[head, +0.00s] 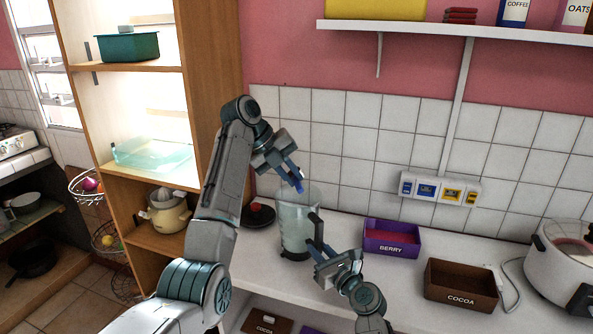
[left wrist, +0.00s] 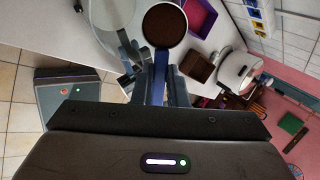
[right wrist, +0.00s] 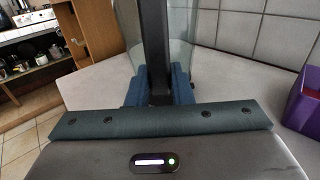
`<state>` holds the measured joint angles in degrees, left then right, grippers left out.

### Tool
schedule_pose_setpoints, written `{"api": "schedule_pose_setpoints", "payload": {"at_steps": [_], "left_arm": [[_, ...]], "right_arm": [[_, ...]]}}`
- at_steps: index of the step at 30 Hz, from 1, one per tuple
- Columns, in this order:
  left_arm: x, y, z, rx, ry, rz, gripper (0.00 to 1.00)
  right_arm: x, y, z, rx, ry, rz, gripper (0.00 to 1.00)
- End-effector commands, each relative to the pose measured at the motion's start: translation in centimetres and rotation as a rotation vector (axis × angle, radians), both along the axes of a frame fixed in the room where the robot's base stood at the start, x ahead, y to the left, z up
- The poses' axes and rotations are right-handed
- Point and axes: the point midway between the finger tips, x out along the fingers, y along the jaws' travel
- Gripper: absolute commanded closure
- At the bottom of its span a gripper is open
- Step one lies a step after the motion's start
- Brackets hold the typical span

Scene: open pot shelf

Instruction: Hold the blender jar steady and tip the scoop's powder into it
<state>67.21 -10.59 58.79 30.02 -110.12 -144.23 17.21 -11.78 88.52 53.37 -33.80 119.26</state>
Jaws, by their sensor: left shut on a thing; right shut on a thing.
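The clear blender jar (head: 297,240) stands upright on the white counter, with a dark handle (head: 316,226) on its right side. My right gripper (head: 320,258) is shut on that handle, which shows as a dark upright bar (right wrist: 155,45) in the right wrist view. My left gripper (head: 297,180) is above the jar, shut on the scoop's blue handle (left wrist: 160,68). The scoop's round bowl (left wrist: 165,24) holds dark brown powder and looks about level. In the left wrist view the jar (left wrist: 111,14) is beside the bowl. The bowl is hard to make out in the head view.
A purple BERRY bin (head: 391,239), a brown COCOA bin (head: 460,286) and a white cooker (head: 561,262) stand to the right. A dark red-knobbed lid (head: 258,214) lies left of the jar. A wooden shelf (head: 206,85) rises at left.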

Motion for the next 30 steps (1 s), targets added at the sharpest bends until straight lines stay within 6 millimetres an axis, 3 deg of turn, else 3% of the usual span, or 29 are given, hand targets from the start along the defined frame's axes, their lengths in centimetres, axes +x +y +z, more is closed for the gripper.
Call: {"api": "schedule_pose_setpoints", "payload": {"at_steps": [9,15,30], "left_arm": [[-0.2,1.3,-1.5,-0.349,-0.072,0.004,1.0],[-0.3,1.6,-1.9,-0.488,-0.103,0.001,1.0],[-0.4,1.7,-1.9,-0.536,-0.113,0.0,1.0]], "right_arm": [[0.0,0.0,0.0,0.0,0.0,0.0,1.0],[0.0,0.0,0.0,-0.001,-0.001,0.0,1.0],[0.0,0.0,0.0,0.0,0.0,0.0,1.0]]}}
